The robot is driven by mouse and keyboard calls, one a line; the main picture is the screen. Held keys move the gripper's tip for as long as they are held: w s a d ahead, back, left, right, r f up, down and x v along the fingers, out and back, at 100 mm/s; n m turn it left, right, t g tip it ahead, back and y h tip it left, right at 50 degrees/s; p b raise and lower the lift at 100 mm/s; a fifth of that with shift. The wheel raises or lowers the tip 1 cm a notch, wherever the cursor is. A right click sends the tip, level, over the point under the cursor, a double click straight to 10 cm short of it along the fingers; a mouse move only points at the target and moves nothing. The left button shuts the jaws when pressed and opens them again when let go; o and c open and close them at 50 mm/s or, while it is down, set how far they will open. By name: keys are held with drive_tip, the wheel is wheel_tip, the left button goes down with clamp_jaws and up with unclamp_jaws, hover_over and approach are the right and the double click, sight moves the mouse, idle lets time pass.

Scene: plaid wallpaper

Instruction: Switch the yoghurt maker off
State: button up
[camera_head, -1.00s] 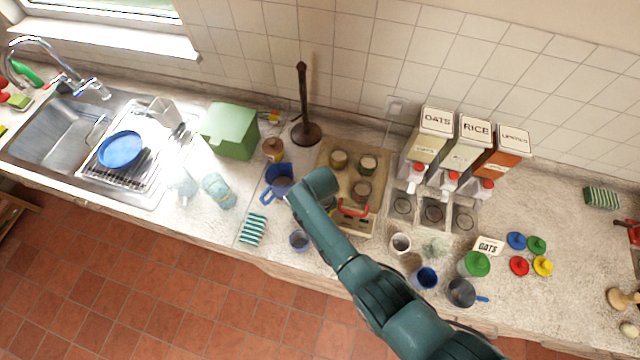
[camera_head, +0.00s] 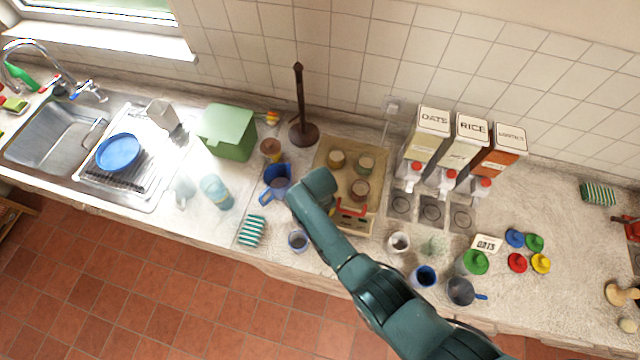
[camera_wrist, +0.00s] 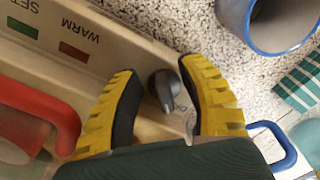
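The yoghurt maker (camera_head: 378,207) is a beige box on the counter with several jars on top and a red handle (camera_head: 352,209) near its front. My arm partly covers its front left. In the wrist view its front panel (camera_wrist: 110,45) bears the words SET and WARM, with a green patch (camera_wrist: 22,27) and a brownish-red patch (camera_wrist: 72,51). A dark knob (camera_wrist: 163,88) with a pointer sits on the panel. My gripper (camera_wrist: 160,70) is open, with one yellow-and-black finger on each side of the knob. Contact with the knob cannot be told. The fingertips are hidden in the head view.
A blue jug (camera_head: 277,180) stands left of the yoghurt maker. A blue-rimmed cup (camera_head: 298,241) and a striped sponge (camera_head: 252,231) lie front left. Cups stand front right, with cereal dispensers (camera_head: 465,145) behind. A dark upright holder (camera_head: 301,110) stands behind left.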

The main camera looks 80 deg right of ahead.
wheel_tip(320, 180, up, 12)
idle(0.6)
drive_tip(key=w+a+r+n+t+h+p, duration=0.1)
drive_tip(key=w+a+r+n+t+p, duration=0.2)
drive_tip(key=w+a+r, duration=0.75)
drive_tip(key=w+a+r+n+t+h+p, duration=0.1)
drive_tip(key=w+a+r+n+t, duration=0.5)
drive_tip(key=w+r, duration=0.75)
drive_tip(key=a+r+t+y, duration=0.1)
drive_tip(key=a+r+t, duration=0.3)
drive_tip(key=r, duration=0.5)
drive_tip(key=a+r+t, duration=0.3)
drive_tip(key=a+r, duration=0.2)
drive_tip(key=r, duration=0.5)
drive_tip(key=s+r+t, duration=0.3)
drive_tip(key=s+r, duration=0.1)
drive_tip(key=r, duration=0.3)
drive_tip(key=s+a+r+t, duration=0.1)
drive_tip(key=s+r+t, duration=0.2)
drive_tip(key=r, duration=0.5)
drive_tip(key=shift+s+y+p, duration=0.3)
drive_tip(key=shift+s+p, duration=0.05)
drive_tip(key=shift+s, duration=0.4)
